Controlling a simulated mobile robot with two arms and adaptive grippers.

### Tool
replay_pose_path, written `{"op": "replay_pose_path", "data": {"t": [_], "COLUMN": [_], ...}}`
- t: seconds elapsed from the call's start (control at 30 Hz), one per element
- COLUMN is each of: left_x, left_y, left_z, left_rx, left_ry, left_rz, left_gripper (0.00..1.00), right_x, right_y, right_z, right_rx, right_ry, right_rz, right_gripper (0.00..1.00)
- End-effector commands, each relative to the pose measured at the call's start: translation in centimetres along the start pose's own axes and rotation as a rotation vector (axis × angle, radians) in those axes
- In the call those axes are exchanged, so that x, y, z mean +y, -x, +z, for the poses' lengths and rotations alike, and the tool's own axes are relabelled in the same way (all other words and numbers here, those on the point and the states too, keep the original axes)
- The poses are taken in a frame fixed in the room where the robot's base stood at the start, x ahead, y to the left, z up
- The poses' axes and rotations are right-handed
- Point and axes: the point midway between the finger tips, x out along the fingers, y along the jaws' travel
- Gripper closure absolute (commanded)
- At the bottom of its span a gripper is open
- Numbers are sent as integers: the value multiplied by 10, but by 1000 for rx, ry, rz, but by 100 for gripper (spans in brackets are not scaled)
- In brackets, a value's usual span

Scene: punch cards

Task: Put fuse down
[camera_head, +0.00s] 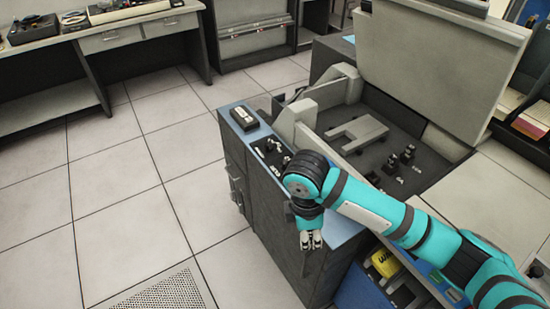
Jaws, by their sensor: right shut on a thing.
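My right gripper (311,241) points down at the end of my teal arm, which comes in from the right. It shows against the dark side of the cabinet (252,180), near its blue top edge. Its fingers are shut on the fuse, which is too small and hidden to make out. A dark tray (262,148) with several small whitish pieces lies on the cabinet top, up and left of the gripper and partly behind my arm. I cannot tell whether these pieces are fuses. My left gripper is not in view.
A small black-and-white device (244,118) sits on the cabinet's blue corner. The machine's grey lid (440,60) stands open above a dark bay. A yellow item (385,262) sits low by the cabinet. A desk (120,38) stands at the back left. The tiled floor (120,190) is clear.

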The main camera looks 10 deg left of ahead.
Motion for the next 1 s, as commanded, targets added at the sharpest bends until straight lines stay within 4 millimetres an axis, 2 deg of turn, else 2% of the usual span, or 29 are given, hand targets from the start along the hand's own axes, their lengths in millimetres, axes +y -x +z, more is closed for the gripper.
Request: {"op": "replay_pose_path", "data": {"t": [0.03,0.2,0.3,0.47,0.57,0.63,1.0], "left_x": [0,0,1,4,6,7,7], "left_y": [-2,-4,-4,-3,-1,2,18], "left_z": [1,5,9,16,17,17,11], "left_rx": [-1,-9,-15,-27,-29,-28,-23], "left_ry": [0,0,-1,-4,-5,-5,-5], "left_rz": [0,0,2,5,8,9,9], "left_gripper": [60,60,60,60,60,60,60], "right_x": [2,8,10,11,13,17,44], "right_y": [-5,-14,-16,-17,-18,-21,-40], "right_z": [-13,-40,-47,-49,-39,-25,65], "right_rx": [2,1,2,1,0,-2,-1], "right_ry": [110,403,490,526,524,520,520], "right_rz": [12,48,59,65,63,61,60], "right_gripper": [100,100,100,100,100,100,100]}}
